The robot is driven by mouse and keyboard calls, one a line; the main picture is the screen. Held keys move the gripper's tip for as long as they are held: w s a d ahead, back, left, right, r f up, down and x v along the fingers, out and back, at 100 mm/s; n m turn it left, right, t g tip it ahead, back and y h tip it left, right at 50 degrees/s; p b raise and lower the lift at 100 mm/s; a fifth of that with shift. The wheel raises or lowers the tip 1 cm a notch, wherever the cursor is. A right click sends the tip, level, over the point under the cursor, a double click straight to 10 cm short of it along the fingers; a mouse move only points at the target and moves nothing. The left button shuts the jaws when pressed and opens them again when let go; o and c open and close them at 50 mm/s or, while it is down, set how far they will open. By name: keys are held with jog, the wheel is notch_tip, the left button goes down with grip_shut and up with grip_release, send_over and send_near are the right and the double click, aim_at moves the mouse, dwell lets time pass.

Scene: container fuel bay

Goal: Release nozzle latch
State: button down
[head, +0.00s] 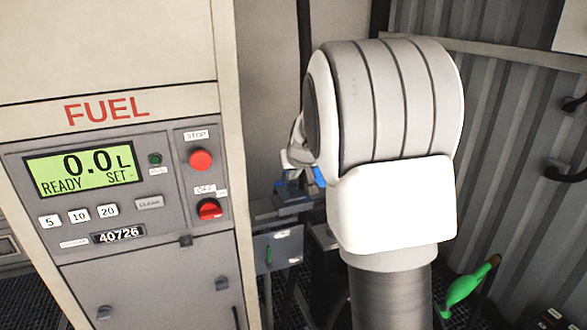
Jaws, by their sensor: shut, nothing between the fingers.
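A dark holder with blue parts (291,192) stands just right of the fuel cabinet, low behind my arm. A small blue piece shows at its right beside my white arm link. My gripper (299,156) is mostly hidden behind that link; only a pale grey part shows, just above the holder. It is shut with nothing held. I cannot tell whether it touches the holder. The nozzle and its latch cannot be made out clearly there. A green nozzle-like handle (465,286) shows at the lower right, apart from my gripper.
The fuel cabinet (120,55) fills the left; its display (82,167) reads 0.0 L, READY, SET -. A red stop button (200,160) and a red rotary switch (209,209) sit on its panel. A grey box (277,250) is below the holder. Corrugated wall (500,150) bounds the right.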

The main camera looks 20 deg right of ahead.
jog(key=shift+x, duration=1.6)
jog(key=shift+s+b, duration=0.95)
jog(key=shift+s, duration=0.6)
jog(key=shift+f, duration=0.1)
jog(key=shift+s, duration=0.1)
